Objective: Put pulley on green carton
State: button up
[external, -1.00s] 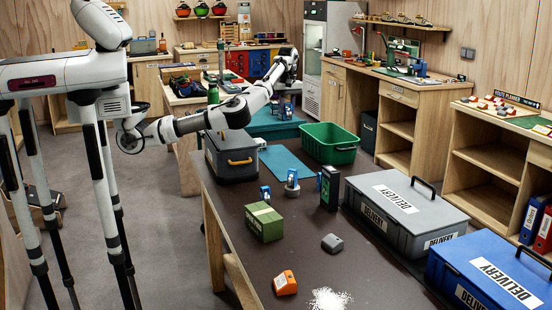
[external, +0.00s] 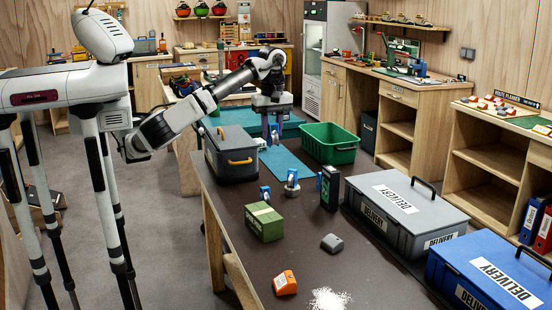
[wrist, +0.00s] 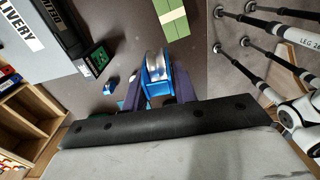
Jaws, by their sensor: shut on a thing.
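My gripper (wrist: 159,96) is shut on a blue pulley (wrist: 154,85) with a silver wheel, held between the two dark fingers in the wrist view. In the external view my gripper (external: 272,138) points down above the far part of the dark table; the pulley is too small there to make out clearly. The green carton (external: 265,225) stands on the table nearer the camera, with a pale strip across its top. It also shows at the top of the wrist view (wrist: 172,20), beyond the pulley and apart from it.
Small blue items (external: 265,193) and a blue-and-white item (external: 292,182) stand behind the carton. A black-and-green box (external: 329,188), a grey delivery case (external: 408,205), a dark toolbox (external: 231,155) and a green crate (external: 330,143) stand around. Table front holds an orange item (external: 285,283) and white powder.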

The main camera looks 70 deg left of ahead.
jog(key=s+d, duration=0.2)
jog(key=s, duration=0.2)
jog(key=b, duration=0.1)
send_over(263, 211)
notch_tip(263, 211, down, 20)
jog(key=shift+r, duration=0.1)
jog(key=shift+f, duration=0.2)
jog(key=o, duration=1)
jog(key=shift+r, duration=0.15)
notch_tip(263, 211, up, 12)
